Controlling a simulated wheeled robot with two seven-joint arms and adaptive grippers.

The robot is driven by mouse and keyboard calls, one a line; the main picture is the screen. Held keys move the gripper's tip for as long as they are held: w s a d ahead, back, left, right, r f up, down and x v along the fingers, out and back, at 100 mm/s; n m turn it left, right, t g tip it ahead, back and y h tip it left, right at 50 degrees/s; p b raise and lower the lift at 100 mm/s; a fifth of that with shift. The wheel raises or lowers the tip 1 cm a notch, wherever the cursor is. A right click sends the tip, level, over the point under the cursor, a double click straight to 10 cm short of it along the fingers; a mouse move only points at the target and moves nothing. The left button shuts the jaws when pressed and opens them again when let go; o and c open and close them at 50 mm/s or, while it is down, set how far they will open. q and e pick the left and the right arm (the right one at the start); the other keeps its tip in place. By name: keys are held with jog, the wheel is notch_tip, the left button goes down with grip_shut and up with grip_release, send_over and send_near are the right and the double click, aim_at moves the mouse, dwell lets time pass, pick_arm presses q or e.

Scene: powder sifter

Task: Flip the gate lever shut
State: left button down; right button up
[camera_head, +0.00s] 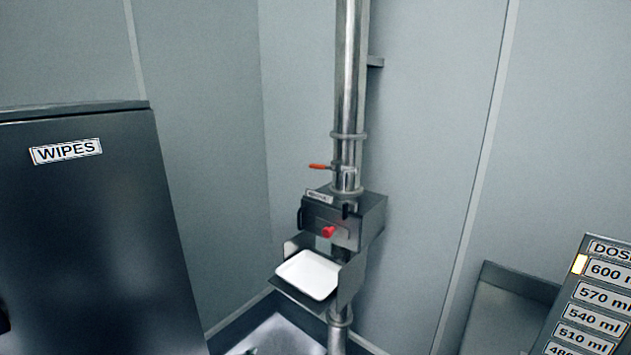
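The gate lever is most likely the small orange-handled lever (320,166) on the vertical steel pipe. Its handle points left, roughly level, from a fitting (346,178) just above the sifter box (369,214). The box has a small label (319,196), a dark handle at its left and a red knob (328,232) on its front. Neither of my grippers can be made out in this view. Nothing touches the lever.
A white tray (309,274) rests on a metal shelf (350,282) below the box. A dark WIPES cabinet (90,220) stands at left. A dosing label panel (590,300) and a grey metal bin (512,279) are at lower right. Space around the lever looks clear.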

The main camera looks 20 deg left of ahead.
pick_arm(q)
jog(key=w+r+m+t, duration=0.3)
jog(key=w+r+m, duration=0.15)
jog(key=r, duration=0.95)
jog(key=w+r+m+t, duration=0.3)
jog(key=w+r+t, duration=0.15)
jog(key=r, duration=0.95)
jog(key=s+d+r+m+t+h, duration=0.2)
jog(key=d+r+m+h, duration=0.2)
jog(key=r+m, duration=0.7)
jog(key=s+d+r+m+t+h, duration=0.2)
jog(key=d+r+m+h, duration=0.3)
jog(key=r+m, duration=0.6)
jog(key=shift+r+m+t, duration=0.3)
jog(key=shift+m+t, duration=0.05)
jog(key=shift+m, duration=1.6)
pick_arm(e)
jog(key=shift+w+a+r, duration=0.15)
jog(key=shift+w+a, duration=0.1)
pick_arm(q)
jog(key=shift+s+d+m, duration=0.1)
jog(key=shift+m, duration=0.3)
jog(key=shift+r, duration=0.1)
